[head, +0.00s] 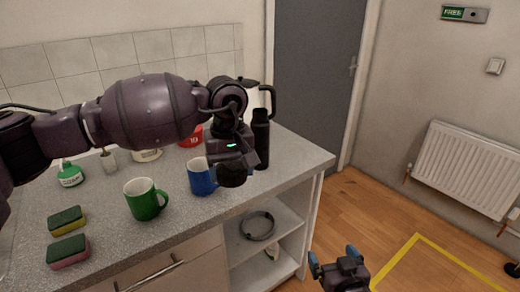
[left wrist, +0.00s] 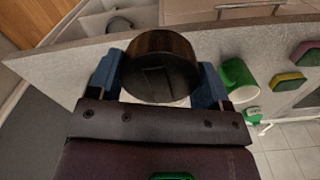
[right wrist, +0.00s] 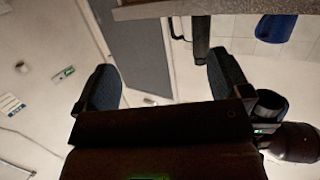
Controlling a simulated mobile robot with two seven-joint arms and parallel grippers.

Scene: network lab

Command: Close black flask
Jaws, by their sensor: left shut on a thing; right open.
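The black flask (head: 262,147) stands upright on the counter near its right end, behind my left gripper. Its narrower top shows, but I cannot tell whether it is open. In the right wrist view the flask (right wrist: 201,38) shows upside down. My left gripper (head: 234,168) is shut on a dark round lid-like piece (head: 232,177), held above the counter, in front of the flask and apart from it. In the left wrist view this dark lid (left wrist: 160,72) fills the space between the fingers. My right gripper (head: 338,268) is open and empty, low beside the counter's right end.
A blue mug (head: 202,178) stands just left of my left gripper, and a green mug (head: 146,200) further left. A white kettle with a black handle (head: 271,98) is behind the flask. Sponges (head: 68,251) lie at the left.

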